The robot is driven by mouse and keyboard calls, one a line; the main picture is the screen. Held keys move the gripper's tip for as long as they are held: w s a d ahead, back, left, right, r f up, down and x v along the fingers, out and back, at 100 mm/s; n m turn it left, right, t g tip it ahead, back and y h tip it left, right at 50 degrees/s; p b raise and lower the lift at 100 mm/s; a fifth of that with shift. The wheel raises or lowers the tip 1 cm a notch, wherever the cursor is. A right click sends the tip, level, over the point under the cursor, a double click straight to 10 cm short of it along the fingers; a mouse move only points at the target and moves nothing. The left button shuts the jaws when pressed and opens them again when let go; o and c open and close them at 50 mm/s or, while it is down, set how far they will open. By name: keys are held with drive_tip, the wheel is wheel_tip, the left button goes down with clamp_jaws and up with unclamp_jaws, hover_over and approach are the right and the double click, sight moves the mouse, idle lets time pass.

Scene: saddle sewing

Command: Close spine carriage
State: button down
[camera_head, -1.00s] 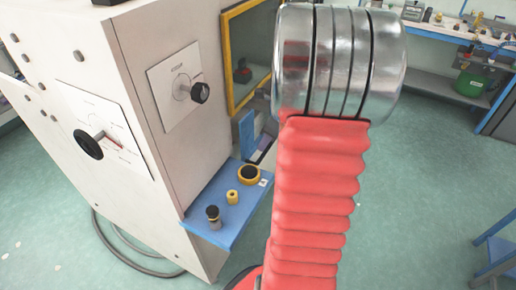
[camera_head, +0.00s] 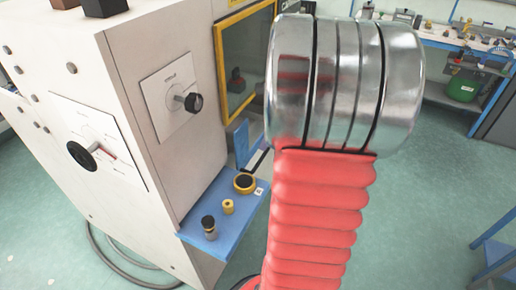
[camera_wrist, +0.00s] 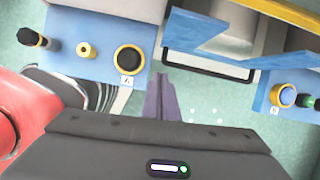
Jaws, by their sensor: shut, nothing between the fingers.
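My gripper (camera_wrist: 160,98) shows in the wrist view as two dark purple fingers, closed together and empty. It points between two blue shelves, over the floor. A blue angled part (camera_wrist: 235,42) with a black-edged frame (camera_wrist: 208,68) lies ahead and to its right, apart from the fingertips. In the head view a blue upright plate (camera_head: 241,143) stands by the yellow-framed opening (camera_head: 219,60) of the white machine (camera_head: 135,60). I cannot tell which part is the spine carriage. My red arm hides part of this area, and my gripper is not clear there.
A blue shelf (camera_head: 205,235) on the machine holds a black-topped peg (camera_head: 209,224), a small yellow spool (camera_head: 228,206) and a yellow-black ring (camera_head: 244,183). Another blue shelf (camera_wrist: 265,105) is at right in the wrist view.

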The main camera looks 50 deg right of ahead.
drive_tip(key=s+a+r+n, duration=0.2)
drive_tip(key=a+r+n, duration=0.1)
drive_tip(key=a+n, duration=0.7)
drive_tip(key=s+a+r+n+t, duration=0.1)
drive_tip(key=s+a+r+n, duration=0.1)
drive_tip(key=a+n, duration=0.9)
drive_tip(key=s+a+r+n+h, duration=0.1)
drive_tip(key=a+r+n, duration=0.3)
drive_tip(key=a+n, duration=0.6)
drive_tip(key=s+a, duration=0.1)
drive_tip(key=a, duration=0.2)
drive_tip(key=shift+s+a+n+t, duration=0.25)
drive_tip(key=shift+s+n+t, duration=0.05)
drive_tip(key=shift+s+n, duration=0.1)
